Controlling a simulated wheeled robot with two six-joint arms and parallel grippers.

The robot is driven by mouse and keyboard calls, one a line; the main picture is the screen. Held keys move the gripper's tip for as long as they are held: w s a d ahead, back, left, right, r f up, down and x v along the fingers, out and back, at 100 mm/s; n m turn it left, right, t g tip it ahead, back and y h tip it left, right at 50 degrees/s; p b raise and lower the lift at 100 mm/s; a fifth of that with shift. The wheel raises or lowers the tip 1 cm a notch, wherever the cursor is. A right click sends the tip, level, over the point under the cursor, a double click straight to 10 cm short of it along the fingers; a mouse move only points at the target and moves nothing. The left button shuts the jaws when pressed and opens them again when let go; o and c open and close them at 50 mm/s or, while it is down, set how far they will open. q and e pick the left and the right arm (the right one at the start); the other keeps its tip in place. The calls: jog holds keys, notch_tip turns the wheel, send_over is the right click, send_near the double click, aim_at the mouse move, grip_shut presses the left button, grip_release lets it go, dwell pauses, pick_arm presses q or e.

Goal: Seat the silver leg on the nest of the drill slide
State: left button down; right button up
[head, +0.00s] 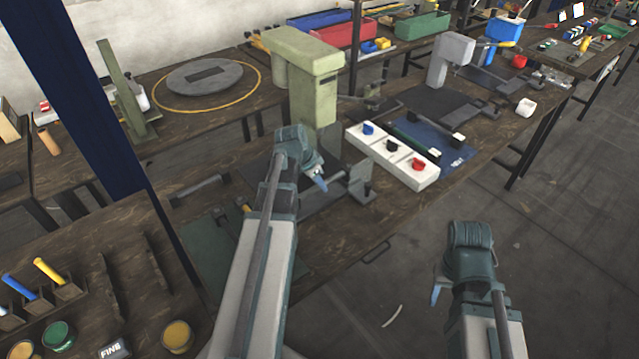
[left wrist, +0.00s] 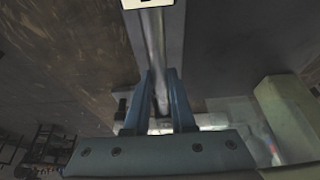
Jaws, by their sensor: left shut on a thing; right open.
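My left gripper (head: 318,182) is low over the dark slide plate in front of the green press. In the left wrist view its blue fingers (left wrist: 160,105) are shut on the silver leg (left wrist: 156,55), a slim bright rod. The leg runs away from the fingers toward a pale end block (left wrist: 147,3) at the top edge, above a long grey bar. I cannot tell whether the leg touches the bar. The drill slide's nest cannot be made out clearly. My right gripper (head: 437,290) is open over the floor, away from the bench.
The green press (head: 300,62) stands behind my left gripper. A white block with blue, black and red knobs (head: 392,155) and a blue mat (head: 437,147) lie further right. A grey press (head: 450,55) stands beyond.

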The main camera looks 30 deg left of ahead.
pick_arm(q)
jog(key=shift+f+b, duration=0.4)
jog(key=shift+f, duration=0.1)
jog(key=c, duration=0.7)
grip_release()
jog(key=shift+r, duration=0.1)
jog(key=p+v, duration=1.2)
jog(key=v, duration=0.1)
jog(key=shift+s+r+p, duration=0.15)
jog(key=shift+r+p, duration=0.15)
jog(key=shift+p, duration=0.1)
